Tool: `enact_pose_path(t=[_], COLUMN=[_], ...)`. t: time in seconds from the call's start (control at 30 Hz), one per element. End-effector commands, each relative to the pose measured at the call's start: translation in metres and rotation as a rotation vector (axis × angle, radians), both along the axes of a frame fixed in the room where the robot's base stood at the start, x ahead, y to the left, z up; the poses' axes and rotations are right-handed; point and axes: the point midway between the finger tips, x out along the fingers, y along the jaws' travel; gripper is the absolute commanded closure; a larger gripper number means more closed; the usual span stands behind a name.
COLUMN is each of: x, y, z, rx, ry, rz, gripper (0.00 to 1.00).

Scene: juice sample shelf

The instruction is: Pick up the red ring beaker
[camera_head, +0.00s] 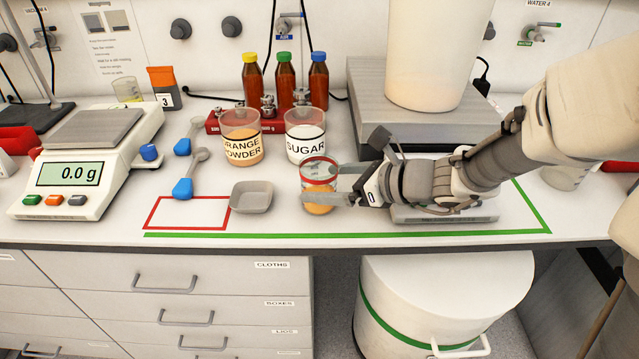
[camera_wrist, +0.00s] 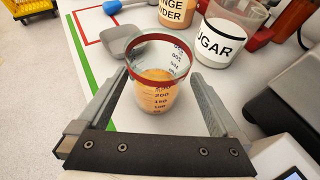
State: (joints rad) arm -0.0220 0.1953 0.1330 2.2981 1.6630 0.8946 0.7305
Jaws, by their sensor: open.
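The red ring beaker (camera_head: 319,185) is clear glass with a red band near its rim and orange contents at the bottom. It stands upright near the front of the bench, right of the grey weighing dish. It also shows in the wrist view (camera_wrist: 158,80), between the two fingers. My gripper (camera_head: 325,184) comes in from the right, low over the bench. In the wrist view my gripper (camera_wrist: 160,92) is open, with one finger on each side of the beaker and a visible gap on the right. Whether the left finger touches the glass is hard to tell.
Behind stand the orange powder jar (camera_head: 242,138) and the sugar jar (camera_head: 305,137). A grey dish (camera_head: 251,197) sits close on the left, beside a red outlined rectangle (camera_head: 187,199). A scale (camera_head: 88,160) stands far left. A grey device (camera_head: 440,213) lies under my wrist.

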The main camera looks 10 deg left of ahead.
Motion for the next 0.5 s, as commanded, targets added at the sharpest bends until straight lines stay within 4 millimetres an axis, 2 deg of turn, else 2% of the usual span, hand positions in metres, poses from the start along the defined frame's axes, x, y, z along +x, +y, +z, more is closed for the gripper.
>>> enact_pose_path(t=[0.3,0.5], x=[0.009,0.013], y=[0.038,0.047], z=[-0.016,-0.018], rx=[0.0,0.0], ry=[0.0,-0.001], rz=[0.003,0.0], gripper=[0.0,0.0])
